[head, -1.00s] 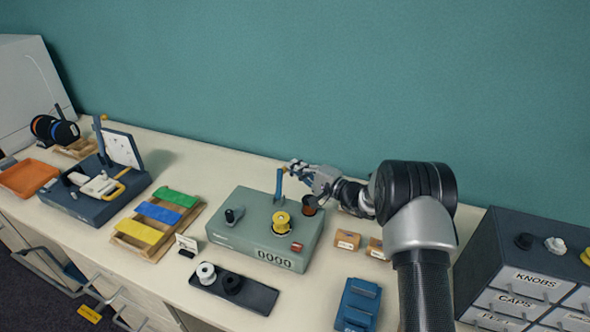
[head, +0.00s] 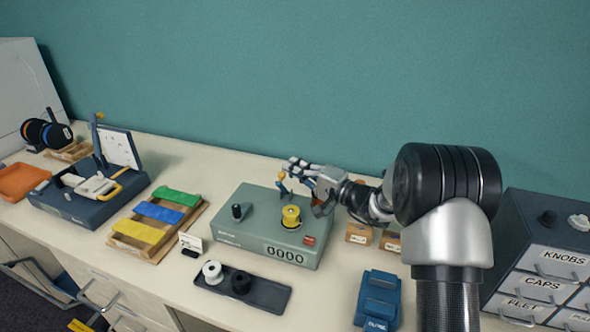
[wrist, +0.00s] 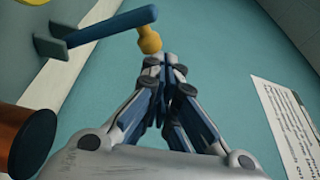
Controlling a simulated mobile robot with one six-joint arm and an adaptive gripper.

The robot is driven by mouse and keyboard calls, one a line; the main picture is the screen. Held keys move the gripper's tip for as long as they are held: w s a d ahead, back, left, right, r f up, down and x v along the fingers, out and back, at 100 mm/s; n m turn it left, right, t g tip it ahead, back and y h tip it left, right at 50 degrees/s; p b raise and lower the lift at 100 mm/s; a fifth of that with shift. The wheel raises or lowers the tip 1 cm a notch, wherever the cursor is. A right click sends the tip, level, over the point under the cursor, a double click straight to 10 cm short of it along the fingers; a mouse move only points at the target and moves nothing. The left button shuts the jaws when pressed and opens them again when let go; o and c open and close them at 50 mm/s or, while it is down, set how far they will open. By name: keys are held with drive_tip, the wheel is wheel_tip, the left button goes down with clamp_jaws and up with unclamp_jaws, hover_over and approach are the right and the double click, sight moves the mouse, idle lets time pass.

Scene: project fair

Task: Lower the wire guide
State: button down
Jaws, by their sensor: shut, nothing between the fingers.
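The wire guide (head: 283,187) is a blue arm with a yellow knob, on the green winding machine (head: 240,228). In the wrist view the blue arm (wrist: 105,28) runs from a dark bracket at the upper left to the yellow knob (wrist: 150,40). My gripper (head: 290,167) is above the back of the machine. Its fingers (wrist: 163,62) are shut and empty, with the tips right beside the knob. I cannot tell whether they touch it. A yellow spool (head: 291,212) sits on the machine in front of the guide.
A black crank knob (head: 238,211) stands on the machine's left. A brown cup (wrist: 22,135) is close to my gripper in the wrist view. A black tray (head: 262,294) with a white and a black spool lies in front. The teal wall (head: 300,80) is behind.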

drive_tip(key=shift+s+a+f+n+y, duration=0.25)
drive_tip(key=shift+s+a+f+n, duration=0.3)
drive_tip(key=shift+s, duration=0.55)
drive_tip(key=shift+s+a+f+n+y, duration=0.2)
drive_tip(key=shift+s+a+f+n, duration=0.15)
drive_tip(key=shift+s+f+n, duration=0.55)
drive_tip(key=shift+s+a+f+n+y, duration=0.25)
drive_tip(key=shift+s+a+f+n, duration=0.15)
drive_tip(key=shift+s, duration=0.85)
drive_tip(key=shift+f, duration=0.1)
